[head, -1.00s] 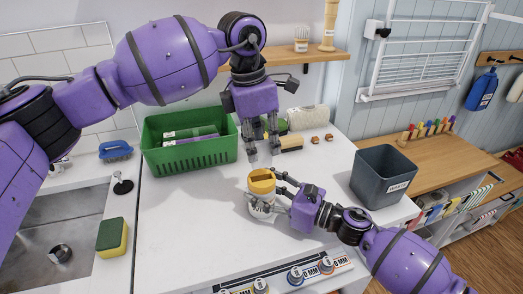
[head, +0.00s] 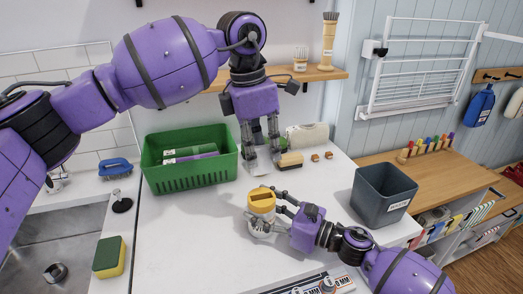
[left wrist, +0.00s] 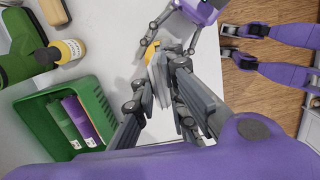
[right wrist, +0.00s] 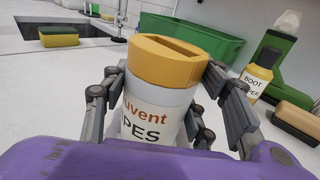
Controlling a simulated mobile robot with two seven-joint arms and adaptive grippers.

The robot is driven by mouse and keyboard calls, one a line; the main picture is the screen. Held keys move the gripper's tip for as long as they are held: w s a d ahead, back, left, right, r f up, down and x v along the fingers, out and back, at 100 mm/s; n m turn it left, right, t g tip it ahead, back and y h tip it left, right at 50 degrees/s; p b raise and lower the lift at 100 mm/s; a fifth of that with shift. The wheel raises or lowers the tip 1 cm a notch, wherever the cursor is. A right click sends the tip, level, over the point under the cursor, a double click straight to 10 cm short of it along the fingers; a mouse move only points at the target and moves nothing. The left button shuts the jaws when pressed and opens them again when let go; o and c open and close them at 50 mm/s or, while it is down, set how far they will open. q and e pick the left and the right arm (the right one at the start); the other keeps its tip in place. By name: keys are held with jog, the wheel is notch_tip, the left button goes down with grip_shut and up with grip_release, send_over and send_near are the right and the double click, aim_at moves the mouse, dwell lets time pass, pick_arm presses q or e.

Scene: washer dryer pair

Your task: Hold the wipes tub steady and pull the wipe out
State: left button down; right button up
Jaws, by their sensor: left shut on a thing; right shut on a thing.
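The wipes tub (head: 262,224) is white with a yellow lid and stands upright on the white counter. My right gripper (head: 266,214) is shut around its body. The right wrist view shows the tub's label (right wrist: 150,118) and the slot in its lid (right wrist: 181,47), with no wipe visible in it. My left gripper (head: 263,168) is above and behind the tub, pointing down, apart from the lid. It is shut on the wipe (left wrist: 158,82), a pale thin sheet seen between its fingers in the left wrist view. Its fingers partly hide the wipe.
A green basket (head: 190,182) stands behind left, and a dark grey bin (head: 380,193) stands to the right. A sponge (head: 109,257) lies by the sink. The counter left of the tub is clear.

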jog(key=o, duration=1.3)
